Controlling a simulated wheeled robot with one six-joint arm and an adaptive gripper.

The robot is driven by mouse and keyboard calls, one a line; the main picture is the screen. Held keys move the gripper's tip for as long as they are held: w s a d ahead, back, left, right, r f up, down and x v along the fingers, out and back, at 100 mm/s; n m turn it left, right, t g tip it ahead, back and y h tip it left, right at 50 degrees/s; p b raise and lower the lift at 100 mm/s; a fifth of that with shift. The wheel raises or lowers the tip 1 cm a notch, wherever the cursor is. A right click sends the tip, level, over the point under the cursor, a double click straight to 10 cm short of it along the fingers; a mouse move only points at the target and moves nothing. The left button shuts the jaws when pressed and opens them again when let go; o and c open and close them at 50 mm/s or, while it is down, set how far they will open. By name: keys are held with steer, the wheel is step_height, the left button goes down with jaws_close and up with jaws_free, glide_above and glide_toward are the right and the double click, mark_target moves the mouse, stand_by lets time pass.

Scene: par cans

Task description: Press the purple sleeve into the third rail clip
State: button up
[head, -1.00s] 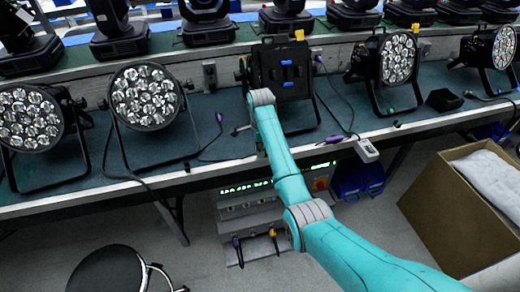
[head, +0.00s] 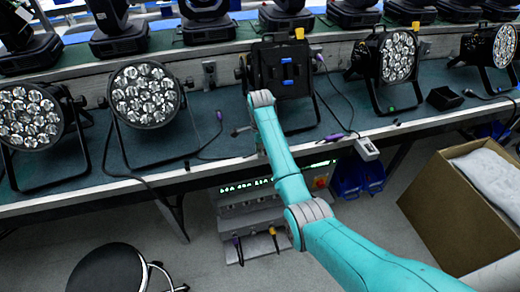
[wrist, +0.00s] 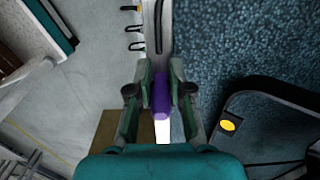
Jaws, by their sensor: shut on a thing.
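The purple sleeve (wrist: 161,96) is in the middle of the wrist view, between the fingertips of my gripper (wrist: 160,88). My gripper is shut on it. The sleeve lies over the pale strip of the table's front edge (wrist: 163,129). A dark cable (wrist: 158,28) runs along this edge beyond the fingertips. Several dark hook-shaped pieces (wrist: 134,29) stick out from the edge on the floor side, one with a yellow tip. I cannot tell which clip is the third, or whether the sleeve touches one. In the head view, my arm covers most of the gripper and sleeve.
Lamps on stands fill the table, among them a round par can (head: 146,96) and a dark boxy one (head: 279,72). A control unit (head: 245,212) is below the table. An open cardboard box (head: 436,210) and a black stool (head: 106,272) flank the open floor.

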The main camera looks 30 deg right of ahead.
steer(key=shift+s+f, duration=0.1)
steer(key=shift+f, duration=0.3)
jaws_close()
steer(key=o, duration=0.9)
jaws_free()
steer(key=shift+r, duration=0.1)
